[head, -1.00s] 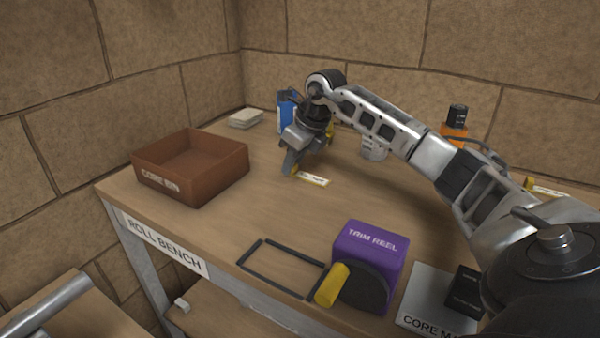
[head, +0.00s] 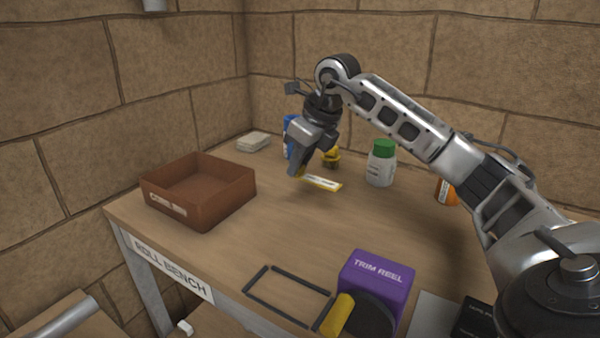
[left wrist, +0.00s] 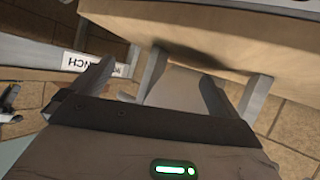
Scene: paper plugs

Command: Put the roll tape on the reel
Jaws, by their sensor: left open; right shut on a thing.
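My right gripper (head: 300,172) is shut on a yellow piece with a yellow-edged white label strip (head: 322,183), held just above the bench. The strip's print is too small to read, and the fingers hide most of the piece; I cannot tell whether it is the roll tape. The purple box marked TRIM REEL (head: 377,272) stands at the bench's front edge. A dark disc (head: 370,318) and a yellow cylinder (head: 338,314) are on its front. My left gripper (left wrist: 155,85) is open and empty in the left wrist view, below the bench top.
A brown open bin (head: 215,208) stands at the left. A black rectangular frame (head: 288,296) lies beside the reel. A white bottle with a green cap (head: 381,166), a blue item (head: 290,135) and a yellow item (head: 331,158) stand behind. The middle of the bench is clear.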

